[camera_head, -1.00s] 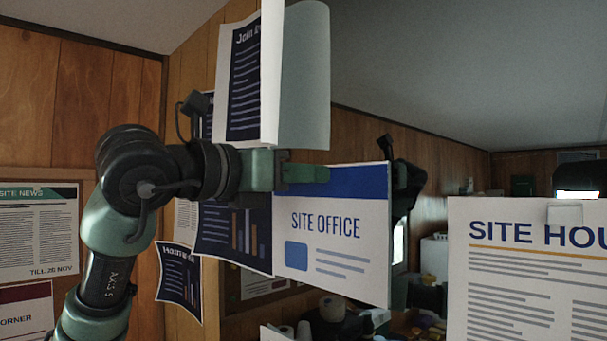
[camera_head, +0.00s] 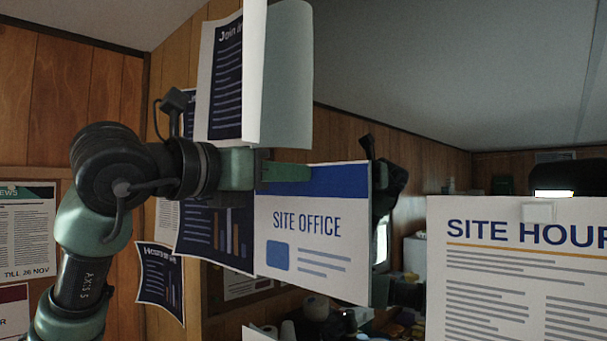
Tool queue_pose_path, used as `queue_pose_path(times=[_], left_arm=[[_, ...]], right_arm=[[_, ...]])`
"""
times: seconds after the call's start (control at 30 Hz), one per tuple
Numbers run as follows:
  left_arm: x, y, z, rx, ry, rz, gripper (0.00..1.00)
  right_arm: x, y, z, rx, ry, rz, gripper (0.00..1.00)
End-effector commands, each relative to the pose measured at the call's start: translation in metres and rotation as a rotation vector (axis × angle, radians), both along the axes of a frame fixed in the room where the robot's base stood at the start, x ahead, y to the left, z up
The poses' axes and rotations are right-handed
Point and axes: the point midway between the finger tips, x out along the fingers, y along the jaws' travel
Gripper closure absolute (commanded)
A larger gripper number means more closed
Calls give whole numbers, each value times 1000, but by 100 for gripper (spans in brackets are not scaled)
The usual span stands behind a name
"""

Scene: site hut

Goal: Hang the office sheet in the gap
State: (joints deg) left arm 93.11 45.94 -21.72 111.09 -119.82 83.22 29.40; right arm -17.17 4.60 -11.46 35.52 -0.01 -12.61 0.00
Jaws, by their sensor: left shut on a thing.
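The office sheet (camera_head: 311,254), white with a blue top band and the words SITE OFFICE, is near the middle of the head view. My left gripper (camera_head: 287,171) is shut on its upper left part, across the blue band. The sheet hangs nearly upright, tilted slightly, and covers part of a dark sheet with a bar chart (camera_head: 227,232). I cannot tell whether it touches anything behind. No clear gap shows among the sheets; part of the area is behind my left arm and the sheet. My right gripper's fingers are not seen.
A curling sheet (camera_head: 226,75) hangs above my left gripper. A smaller dark sheet (camera_head: 160,283) is below my arm. A large SITE HOUR sheet (camera_head: 510,285) with a pale clip (camera_head: 538,212) stands close on the right. A dark shape (camera_head: 390,185) is behind the office sheet's right edge.

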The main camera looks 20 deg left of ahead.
Motion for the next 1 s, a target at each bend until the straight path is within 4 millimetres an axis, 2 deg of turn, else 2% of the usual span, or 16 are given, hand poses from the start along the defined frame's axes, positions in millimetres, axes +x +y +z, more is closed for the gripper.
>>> queue_pose_path(times=[0.03,0.07,0.1,0.13,0.43,0.53,0.8,1.0], left_arm=[[0,0,1,-1,-2,0,100],[0,0,1,-1,-3,0,71],[0,0,1,-1,-2,0,60],[0,0,1,-1,-2,0,54],[0,0,0,0,0,0,54],[-6,2,-1,0,-2,1,54],[-48,17,-3,-1,-5,2,54],[-69,24,-1,-1,-2,1,54]], right_arm=[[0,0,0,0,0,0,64],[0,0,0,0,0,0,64],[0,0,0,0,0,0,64],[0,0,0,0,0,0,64],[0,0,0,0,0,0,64],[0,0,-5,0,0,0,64],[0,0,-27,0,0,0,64],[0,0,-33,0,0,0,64]])
